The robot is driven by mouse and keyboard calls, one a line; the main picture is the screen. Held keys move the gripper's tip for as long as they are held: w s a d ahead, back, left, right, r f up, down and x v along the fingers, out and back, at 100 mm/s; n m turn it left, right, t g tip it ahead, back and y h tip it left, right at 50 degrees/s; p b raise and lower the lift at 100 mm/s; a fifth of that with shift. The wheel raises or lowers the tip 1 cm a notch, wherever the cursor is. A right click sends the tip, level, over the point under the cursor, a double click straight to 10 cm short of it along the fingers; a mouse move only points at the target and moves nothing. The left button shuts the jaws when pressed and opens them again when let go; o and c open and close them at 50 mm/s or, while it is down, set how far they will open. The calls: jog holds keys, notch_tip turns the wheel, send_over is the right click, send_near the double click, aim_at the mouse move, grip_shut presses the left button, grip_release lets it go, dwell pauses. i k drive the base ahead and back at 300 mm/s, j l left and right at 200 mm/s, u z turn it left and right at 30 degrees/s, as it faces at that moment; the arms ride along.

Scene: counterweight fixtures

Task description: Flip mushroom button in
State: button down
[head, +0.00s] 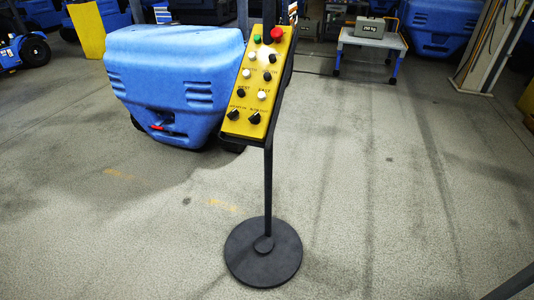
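A red mushroom button (277,34) sits at the top right of a yellow control panel (248,87). The panel is tilted on a black stand (268,190) with a round base (263,252) on the floor. A green button (257,39) is beside the red one. Several black and white buttons and two black knobs (243,116) are lower on the panel. Whether the red button is pressed or raised cannot be told for sure. My gripper is not in view.
A large blue machine body (170,80) stands close behind the panel on the left. A small wheeled table (372,40) with a grey 250 kg weight (370,27) is at the back right. The floor in front and to the right is clear.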

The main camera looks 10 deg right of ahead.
aim_at(276, 33)
jog(key=i+j, duration=0.15)
jog(key=j, duration=0.25)
jog(key=i+j, duration=0.15)
jog(key=j, duration=0.2)
jog(key=i+j, duration=0.2)
jog(key=j, duration=0.2)
jog(key=i+j, duration=0.15)
jog(key=j, duration=0.25)
jog(key=i+j, duration=0.15)
jog(key=j, duration=0.25)
jog(key=i+j, duration=0.15)
jog(key=j, duration=0.2)
